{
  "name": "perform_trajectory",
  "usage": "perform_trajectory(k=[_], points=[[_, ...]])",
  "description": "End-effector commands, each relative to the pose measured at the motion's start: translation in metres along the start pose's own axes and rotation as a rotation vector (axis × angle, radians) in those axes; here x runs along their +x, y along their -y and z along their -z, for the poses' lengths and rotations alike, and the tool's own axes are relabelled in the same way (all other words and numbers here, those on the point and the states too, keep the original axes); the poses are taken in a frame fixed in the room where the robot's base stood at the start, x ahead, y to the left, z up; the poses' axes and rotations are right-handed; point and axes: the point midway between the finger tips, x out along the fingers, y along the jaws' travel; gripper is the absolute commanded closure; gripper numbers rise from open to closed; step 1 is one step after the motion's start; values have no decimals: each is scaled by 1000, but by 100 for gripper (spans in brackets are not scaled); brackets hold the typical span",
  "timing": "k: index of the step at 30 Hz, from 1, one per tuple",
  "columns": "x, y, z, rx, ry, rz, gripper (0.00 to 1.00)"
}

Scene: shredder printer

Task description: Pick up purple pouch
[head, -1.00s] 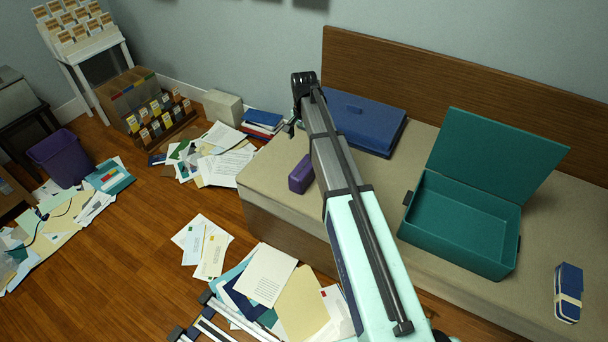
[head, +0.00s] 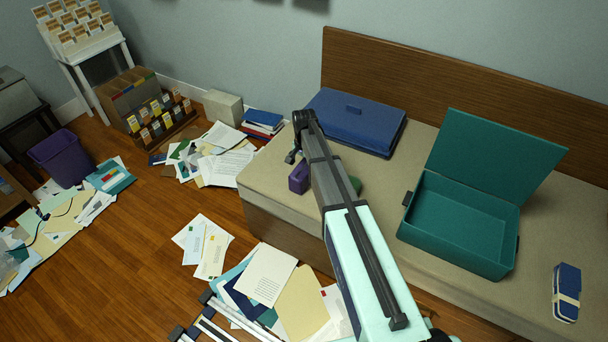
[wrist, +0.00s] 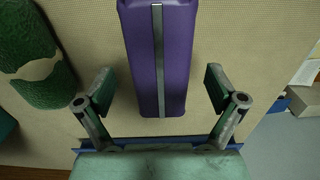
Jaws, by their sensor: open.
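The purple pouch (head: 300,177) lies on the left end of the beige bench, partly hidden behind my arm in the head view. In the wrist view the purple pouch (wrist: 175,60) has a grey strip along its middle, and its near end lies between the fingers. My gripper (wrist: 160,90) is open, with one finger on each side of the pouch and a visible gap to both. In the head view my gripper (head: 293,156) is small, just above the pouch.
A green textured object (wrist: 40,80) lies left of the pouch in the wrist view. On the bench (head: 380,195) are a closed blue case (head: 352,120), an open teal case (head: 465,225) and a banded blue bundle (head: 567,290). Papers litter the floor.

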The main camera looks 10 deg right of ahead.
Motion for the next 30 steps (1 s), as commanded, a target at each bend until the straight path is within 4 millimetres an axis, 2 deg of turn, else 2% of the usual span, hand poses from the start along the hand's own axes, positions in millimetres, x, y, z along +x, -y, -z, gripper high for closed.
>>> perform_trajectory(k=[3, 6, 13, 14, 18, 20, 30], points=[[17, 1, 1, 0, 1, -1, 6], [26, 0, 0, 0, 1, -1, 6], [29, 0, 0, 0, 0, 0, 6], [29, 0, 0, 0, 0, 0, 10], [29, 0, 0, 0, 0, 0, 59], [29, 0, 0, 0, 0, 0, 78], [29, 0, 0, 0, 0, 0, 79]])
